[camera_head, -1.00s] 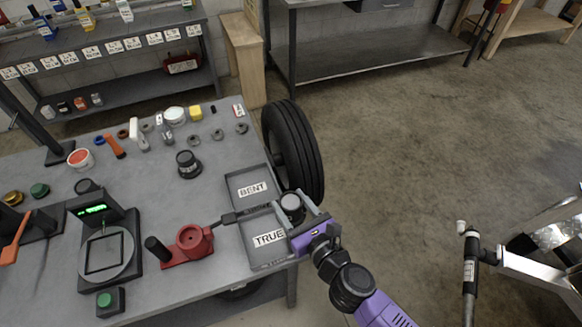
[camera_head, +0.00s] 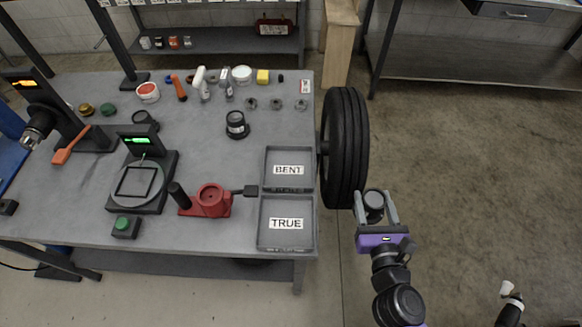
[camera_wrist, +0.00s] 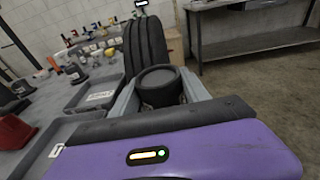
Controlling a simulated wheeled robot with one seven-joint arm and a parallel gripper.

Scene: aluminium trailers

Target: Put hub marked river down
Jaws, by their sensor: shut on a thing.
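My gripper (camera_head: 374,196) is shut on a dark hub (camera_head: 375,208) with a grey round top. It holds the hub upright to the right of the bench's edge, close to the black tyre. The hub also shows between the fingers in the wrist view (camera_wrist: 160,88). I cannot read any mark on it. Another dark hub (camera_head: 236,126) stands on the bench. A grey tray labelled TRUE (camera_head: 262,228) lies at the bench's front right corner, left of my gripper. A tray labelled BENT (camera_head: 270,159) lies behind it. Both trays look empty.
The black tyre (camera_head: 346,148) stands at the bench's right side. A red fixture (camera_head: 211,202) and a round-plated device with a green display (camera_head: 138,186) stand left of the trays. Small parts line the back of the bench. Open floor (camera_head: 470,190) lies to the right.

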